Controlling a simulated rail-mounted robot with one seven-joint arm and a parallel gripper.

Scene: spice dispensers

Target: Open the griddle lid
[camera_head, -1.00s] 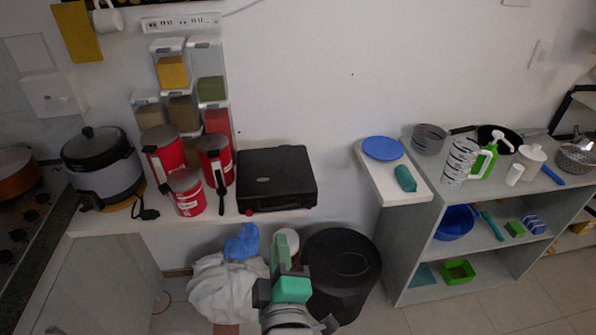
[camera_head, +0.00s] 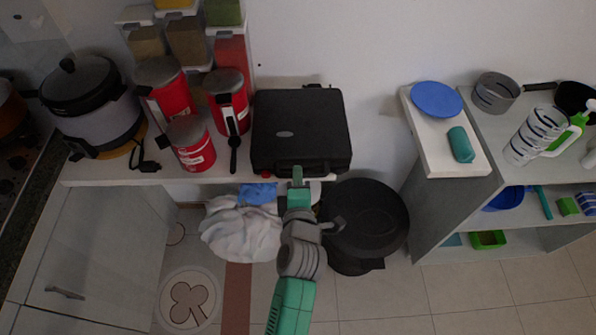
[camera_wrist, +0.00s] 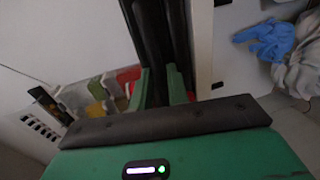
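The black griddle (camera_head: 301,128) sits on the narrow white counter against the wall, and its lid is down. Its front handle faces me, close to my gripper. My gripper (camera_head: 297,180) is at the griddle's front edge, reaching up from below and in front. In the wrist view the griddle (camera_wrist: 157,35) is a dark shape at top centre. The two green fingers of my gripper (camera_wrist: 160,85) stand apart there, with a dark part of the griddle between or just beyond them. Whether they touch it is hard to tell.
Red canisters (camera_head: 229,101) stand left of the griddle, beside a rice cooker (camera_head: 92,100). A black bin (camera_head: 365,215) and a white bag (camera_head: 240,232) are on the floor below. A white shelf unit (camera_head: 478,185) stands right, past a gap.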

